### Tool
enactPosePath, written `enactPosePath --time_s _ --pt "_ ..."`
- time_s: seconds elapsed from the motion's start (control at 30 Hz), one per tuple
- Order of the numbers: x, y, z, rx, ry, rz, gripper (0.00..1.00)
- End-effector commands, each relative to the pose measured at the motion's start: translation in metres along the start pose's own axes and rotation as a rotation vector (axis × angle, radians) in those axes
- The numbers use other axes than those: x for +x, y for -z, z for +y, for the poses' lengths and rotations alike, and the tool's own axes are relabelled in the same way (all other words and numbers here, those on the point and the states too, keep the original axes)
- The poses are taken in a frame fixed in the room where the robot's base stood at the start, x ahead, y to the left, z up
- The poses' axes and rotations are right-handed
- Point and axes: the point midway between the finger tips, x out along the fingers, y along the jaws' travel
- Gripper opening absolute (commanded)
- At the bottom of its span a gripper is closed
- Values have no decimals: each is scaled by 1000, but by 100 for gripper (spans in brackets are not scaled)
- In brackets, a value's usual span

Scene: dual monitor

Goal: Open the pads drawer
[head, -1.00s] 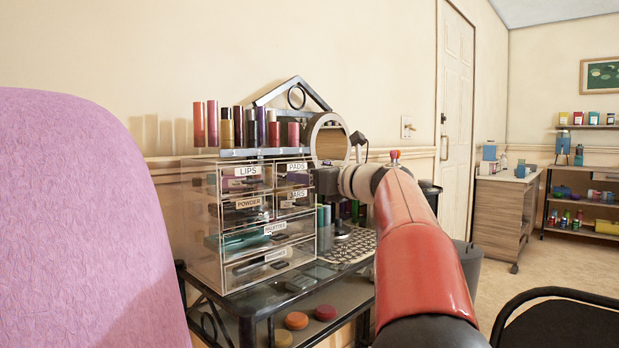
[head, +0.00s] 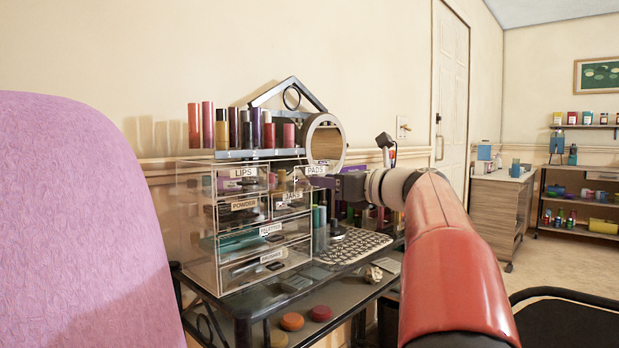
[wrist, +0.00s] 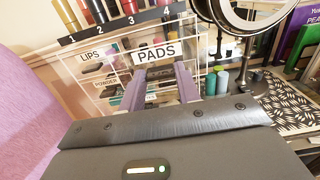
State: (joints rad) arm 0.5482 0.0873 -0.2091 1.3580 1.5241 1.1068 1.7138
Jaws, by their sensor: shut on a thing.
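The clear acrylic organizer (head: 197,235) stands on the table against the wall. Its PADS drawer (head: 315,170) is at the top right and juts out from the front, with its label standing clear of the other drawer fronts. The PADS label also shows large in the wrist view (wrist: 157,54). My gripper (head: 327,184) is at that drawer's front, just below the label. In the wrist view its two purple fingers (wrist: 161,80) are closed around the dark handle under the label. The exact finger contact is partly hidden.
The LIPS (head: 243,172), POWDER and JARS drawers are shut. Several lipsticks and tubes stand on the organizer. A round mirror (head: 325,140) stands close behind my gripper. A patterned mat (head: 352,248) lies to the right, and a pink chair back (head: 80,230) is at left.

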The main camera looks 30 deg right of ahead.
Motion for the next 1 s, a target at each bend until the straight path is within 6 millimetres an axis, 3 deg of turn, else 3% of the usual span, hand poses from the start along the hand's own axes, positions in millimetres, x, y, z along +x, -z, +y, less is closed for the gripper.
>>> enactPosePath --time_s 0.1,0.2,0.57,0.6,0.7,0.73,1.0 --pt "-27 -1 -1 1 4 1 0" --pt "-39 0 0 1 2 1 0" --pt "-43 0 0 0 0 0 0" --pt "-43 0 0 0 0 0 38" --pt "-42 0 0 0 0 0 51" --pt "-42 0 0 0 0 0 55" --pt "-43 0 0 0 0 -1 55"
